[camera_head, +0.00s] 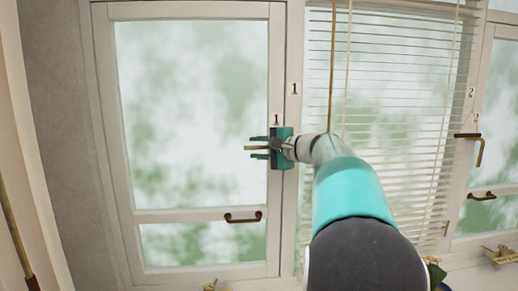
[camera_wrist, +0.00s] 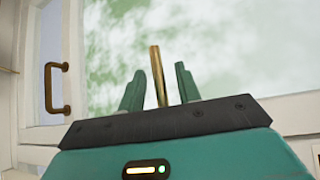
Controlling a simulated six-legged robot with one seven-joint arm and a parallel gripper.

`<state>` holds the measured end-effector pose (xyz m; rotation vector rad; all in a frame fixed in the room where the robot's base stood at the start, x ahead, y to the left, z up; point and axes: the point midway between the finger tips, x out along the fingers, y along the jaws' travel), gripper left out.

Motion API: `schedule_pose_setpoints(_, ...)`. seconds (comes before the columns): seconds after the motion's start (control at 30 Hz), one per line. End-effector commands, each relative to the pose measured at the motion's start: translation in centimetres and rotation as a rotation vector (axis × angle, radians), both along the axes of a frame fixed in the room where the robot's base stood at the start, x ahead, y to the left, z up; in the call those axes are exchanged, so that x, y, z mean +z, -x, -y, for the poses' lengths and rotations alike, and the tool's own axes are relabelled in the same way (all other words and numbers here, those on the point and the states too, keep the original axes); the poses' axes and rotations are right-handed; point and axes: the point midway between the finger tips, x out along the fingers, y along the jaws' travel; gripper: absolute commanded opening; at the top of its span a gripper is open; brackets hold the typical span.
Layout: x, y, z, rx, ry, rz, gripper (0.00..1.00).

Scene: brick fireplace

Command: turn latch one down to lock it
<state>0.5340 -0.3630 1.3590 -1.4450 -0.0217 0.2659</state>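Latch one (camera_head: 250,148) is a brass handle on the right edge of the left window (camera_head: 184,12), close to the labels marked 1 (camera_head: 293,88). Its handle lies about level and points left. My gripper (camera_head: 259,148) is at the latch, with one teal finger above the handle and one below. In the wrist view the brass handle (camera_wrist: 157,75) stands between the two fingers (camera_wrist: 159,88), with a gap on both sides. The gripper is open around it. The latch's mount is hidden behind my gripper.
A brown pull handle (camera_head: 243,217) sits on the window's lower rail. Blinds (camera_head: 400,75) with hanging cords cover the middle pane behind my arm. A second latch (camera_head: 480,150), by the label 2, hangs down at the right. Brass fittings (camera_head: 500,254) sit along the sill.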

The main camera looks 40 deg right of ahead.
Motion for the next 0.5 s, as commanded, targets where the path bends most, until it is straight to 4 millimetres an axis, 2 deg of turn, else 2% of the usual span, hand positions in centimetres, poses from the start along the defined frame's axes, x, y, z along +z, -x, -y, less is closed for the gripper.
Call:
schedule_pose_setpoints(0.1, 0.0, 0.02, 0.0, 0.0, 0.0, 0.0, 0.33)
schedule_pose_setpoints(0.3, 0.02, 0.04, 0.01, 0.0, 0.0, 0.0, 0.0)
schedule_pose_setpoints(0.5, 0.01, 0.05, 0.0, 0.0, 0.001, -0.001, 0.0)
